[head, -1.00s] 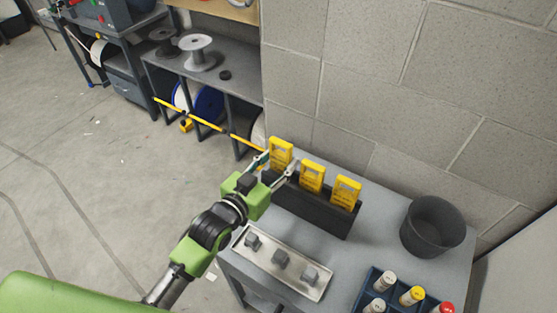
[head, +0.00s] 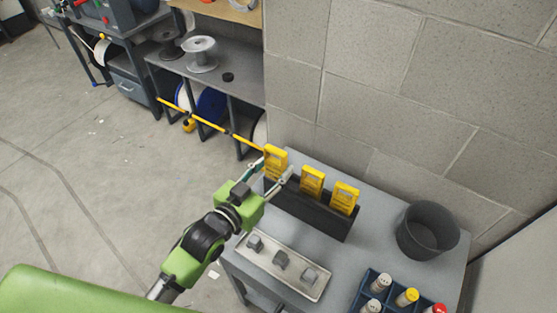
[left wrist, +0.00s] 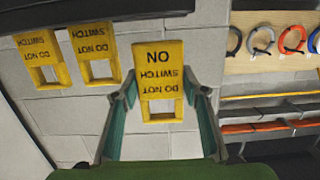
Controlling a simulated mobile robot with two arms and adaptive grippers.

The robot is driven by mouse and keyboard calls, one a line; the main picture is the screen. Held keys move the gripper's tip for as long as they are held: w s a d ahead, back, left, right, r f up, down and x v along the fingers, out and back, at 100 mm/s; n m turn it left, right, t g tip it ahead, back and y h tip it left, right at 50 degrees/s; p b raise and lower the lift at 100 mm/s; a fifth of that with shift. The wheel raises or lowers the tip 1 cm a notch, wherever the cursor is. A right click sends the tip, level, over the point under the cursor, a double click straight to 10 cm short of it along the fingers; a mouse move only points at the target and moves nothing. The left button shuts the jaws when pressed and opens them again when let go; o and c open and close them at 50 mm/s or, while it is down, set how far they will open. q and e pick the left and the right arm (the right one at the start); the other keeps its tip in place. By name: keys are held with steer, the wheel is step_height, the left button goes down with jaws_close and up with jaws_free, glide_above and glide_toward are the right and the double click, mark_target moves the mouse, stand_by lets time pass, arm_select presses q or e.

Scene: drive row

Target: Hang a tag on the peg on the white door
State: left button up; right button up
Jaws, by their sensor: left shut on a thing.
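Three yellow tags with a square opening and black "DO NOT SWITCH ON" lettering are at a black rack (head: 310,216) on the grey table. My left gripper (head: 275,171) is shut on the leftmost tag (head: 276,156). In the left wrist view, this tag (left wrist: 159,70) is between the two fingers, its lettering upside down. The middle tag (head: 312,180) and right tag (head: 345,197) stand in the rack, apart from the gripper. Whether the held tag's lower end is clear of the rack is hidden. No peg shows, and I cannot make out a white door. My right gripper is not in view.
The grey table (head: 385,226) also bears a metal tray (head: 305,287) with several grey blocks, a dark bin (head: 428,230) and a blue crate (head: 364,301) of bottles. A block wall (head: 375,75) stands behind. Open floor (head: 90,190) lies to the left.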

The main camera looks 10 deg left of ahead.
arm_select(q)
steer(key=shift+r+p+v, duration=0.15)
steer(key=shift+p+v, duration=0.4)
steer(key=shift+v, duration=0.75)
steer(key=shift+r+p+v, duration=0.15)
steer(key=shift+p+v, duration=0.4)
steer(key=shift+v, duration=0.7)
steer(key=shift+w+f, duration=0.1)
